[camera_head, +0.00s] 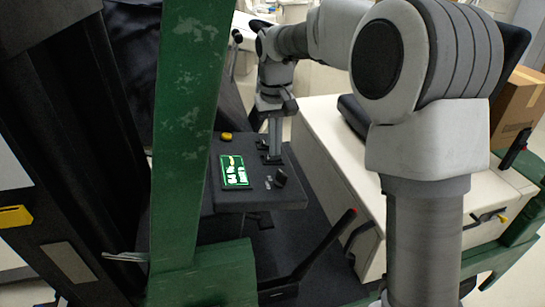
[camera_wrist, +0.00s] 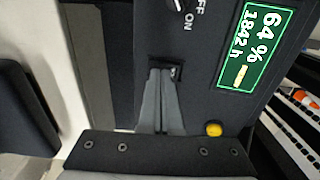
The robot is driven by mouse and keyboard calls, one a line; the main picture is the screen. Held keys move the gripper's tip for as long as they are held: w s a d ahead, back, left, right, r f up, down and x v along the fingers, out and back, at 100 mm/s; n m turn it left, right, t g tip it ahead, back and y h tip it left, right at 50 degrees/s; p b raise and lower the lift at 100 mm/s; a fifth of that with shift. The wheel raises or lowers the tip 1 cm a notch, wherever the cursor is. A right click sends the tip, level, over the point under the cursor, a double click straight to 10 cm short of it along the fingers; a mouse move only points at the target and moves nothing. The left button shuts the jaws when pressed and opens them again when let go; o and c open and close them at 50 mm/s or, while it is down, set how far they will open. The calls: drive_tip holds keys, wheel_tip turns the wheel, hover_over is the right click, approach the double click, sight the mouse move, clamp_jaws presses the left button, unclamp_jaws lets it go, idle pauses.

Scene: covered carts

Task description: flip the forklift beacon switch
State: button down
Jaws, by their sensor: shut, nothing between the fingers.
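My gripper (camera_head: 273,157) is shut and empty, pointing down at the dark forklift control panel (camera_head: 222,204). In the wrist view the shut fingertips (camera_wrist: 162,72) are at a small dark switch housing (camera_wrist: 176,68) on the panel. The fingers hide most of it, so I cannot tell its position or whether they touch it. A black rotary knob (camera_wrist: 181,4) with OFF and ON marks sits beyond the fingertips; the knob also shows in the head view (camera_head: 281,177). No beacon label is readable.
A yellow button (camera_wrist: 214,129) is near the fingers. A green post (camera_head: 186,130) stands left of the panel. A red-tipped lever (camera_head: 325,243) rises in front. The cream forklift body (camera_head: 340,150) is to the right.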

drive_tip(key=shift+f, duration=0.5)
drive_tip(key=shift+s, duration=0.1)
wheel_tip(320, 180, up, 7)
drive_tip(key=p, duration=0.6)
drive_tip(key=shift+r, duration=0.1)
idle(0.4)
drive_tip(key=s+d+r+m+t+b, duration=0.1)
drive_tip(key=s+d+r+t, duration=0.35)
drive_tip(key=s, duration=0.85)
drive_tip(key=s+d+f, duration=0.1)
drive_tip(key=s+d, duration=0.2)
drive_tip(key=s, duration=0.4)
drive_tip(key=s+d+f+m+t+b, duration=0.1)
drive_tip(key=s+d, duration=0.2)
drive_tip(key=s, duration=0.4)
drive_tip(key=shift+f, duration=0.25)
